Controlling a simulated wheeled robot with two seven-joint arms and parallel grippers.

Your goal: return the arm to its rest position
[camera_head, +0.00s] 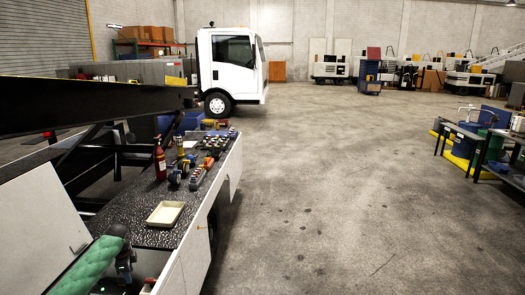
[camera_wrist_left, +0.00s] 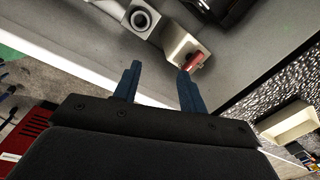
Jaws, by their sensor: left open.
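My left gripper (camera_head: 124,268) shows small and dark at the lower left of the head view, beside a green padded part. In the left wrist view its two blue fingers (camera_wrist_left: 159,72) are apart, with nothing between them. Beyond the fingertips are a light square block with a round dark hole (camera_wrist_left: 142,18) and a cream holder (camera_wrist_left: 178,45) with a red piece (camera_wrist_left: 193,60) in it. I cannot tell whether the fingers touch anything. My right gripper is in neither view.
The black speckled deck (camera_head: 127,208) carries a cream tray (camera_head: 165,214), a red extinguisher (camera_head: 160,162) and several small tools. A dark beam (camera_head: 80,105) crosses above on the left. A white truck (camera_head: 230,70) stands behind. The floor at centre is clear; benches (camera_head: 470,140) stand right.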

